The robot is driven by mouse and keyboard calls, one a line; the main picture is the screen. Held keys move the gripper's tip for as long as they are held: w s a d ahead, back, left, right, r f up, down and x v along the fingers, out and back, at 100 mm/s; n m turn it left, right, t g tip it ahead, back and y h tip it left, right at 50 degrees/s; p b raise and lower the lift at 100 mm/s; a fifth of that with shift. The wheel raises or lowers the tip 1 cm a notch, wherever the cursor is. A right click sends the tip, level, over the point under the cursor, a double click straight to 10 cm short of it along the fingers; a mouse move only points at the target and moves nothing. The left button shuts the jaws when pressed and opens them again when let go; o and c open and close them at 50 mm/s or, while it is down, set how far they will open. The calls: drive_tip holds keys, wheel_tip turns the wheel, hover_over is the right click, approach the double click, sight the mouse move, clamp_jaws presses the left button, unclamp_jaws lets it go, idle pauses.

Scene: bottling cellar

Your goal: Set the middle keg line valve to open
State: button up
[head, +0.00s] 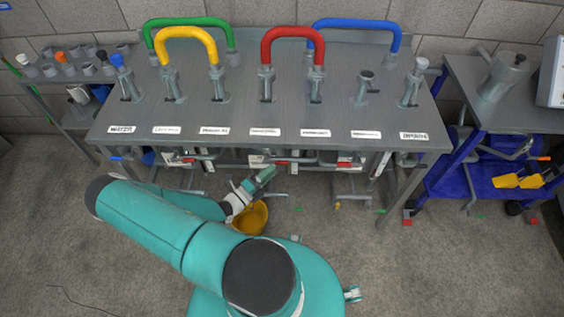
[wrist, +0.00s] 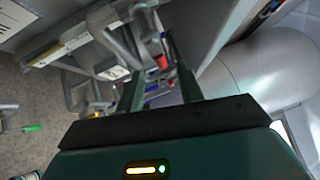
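Three red-marked valves hang under the front edge of the grey table (head: 340,85) in the head view: a left one (head: 182,161), a middle one (head: 277,163) and a right one (head: 345,163). Their exact handle positions are too small to tell. My gripper (head: 266,174) is just below and in front of the middle valve, apparently apart from it. In the wrist view, the two fingers of my gripper (wrist: 158,88) stand apart with nothing visibly held. Grey pipework and a small red part (wrist: 161,62) show beyond them; I cannot tell which valve this is.
Green (head: 190,22), yellow (head: 187,32), red (head: 293,33) and blue (head: 357,24) hoses arch over the tabletop. A yellow bucket (head: 250,218) is on the floor, partly behind my arm. A blue-framed side table (head: 500,90) stands at right. Open floor lies at right front.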

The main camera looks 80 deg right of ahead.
sight(282, 162)
drive_tip(key=x, duration=0.6)
drive_tip(key=shift+s+d+r, duration=0.1)
drive_tip(key=shift+s+d, duration=0.05)
clamp_jaws()
